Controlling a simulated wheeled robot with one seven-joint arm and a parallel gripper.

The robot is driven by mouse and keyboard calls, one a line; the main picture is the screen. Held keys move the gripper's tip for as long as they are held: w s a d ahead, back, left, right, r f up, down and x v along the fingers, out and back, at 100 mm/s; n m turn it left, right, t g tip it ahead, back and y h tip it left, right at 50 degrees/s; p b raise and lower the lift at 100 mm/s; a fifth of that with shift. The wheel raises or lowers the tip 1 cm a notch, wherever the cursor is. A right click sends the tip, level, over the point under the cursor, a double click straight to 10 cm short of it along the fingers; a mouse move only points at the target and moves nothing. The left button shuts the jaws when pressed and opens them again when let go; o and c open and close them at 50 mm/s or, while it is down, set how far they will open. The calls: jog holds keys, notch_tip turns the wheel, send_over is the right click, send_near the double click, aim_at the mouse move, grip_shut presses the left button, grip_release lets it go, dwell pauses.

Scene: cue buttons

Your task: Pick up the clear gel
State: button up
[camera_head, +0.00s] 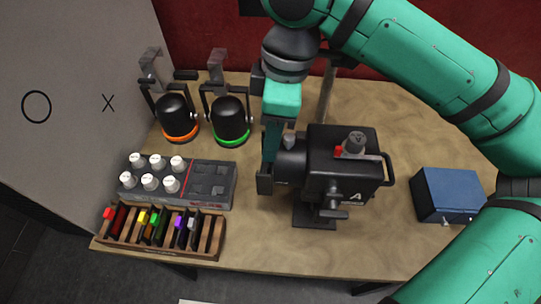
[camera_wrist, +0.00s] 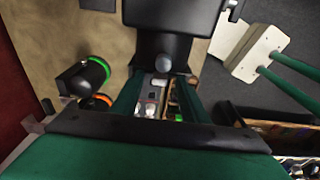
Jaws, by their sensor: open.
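The clear gel (camera_head: 191,223) appears to be the pale-tabbed one, standing in a wooden slotted rack (camera_head: 207,250) at the table's front left. It is right beside the purple-tabbed gel (camera_head: 179,222). My gripper (camera_head: 270,152) points down beside the front of the black camera-like device (camera_head: 342,178), well up and to the right of the rack. In the wrist view my gripper (camera_wrist: 157,88) shows two green fingers spread apart with no gel between them. I cannot make out the clear gel in the wrist view.
Two black lamps, one orange-ringed (camera_head: 178,118) and one green-ringed (camera_head: 229,121), stand at the back left. A control box with white knobs (camera_head: 207,182) lies behind the rack. Red, yellow and green tabs share the rack. A blue box (camera_head: 447,194) sits right.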

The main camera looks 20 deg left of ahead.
grip_shut()
jog(key=shift+w, duration=0.15)
jog(key=shift+d, duration=0.1)
notch_tip(320, 180, up, 18)
dwell(0.7)
dwell(0.5)
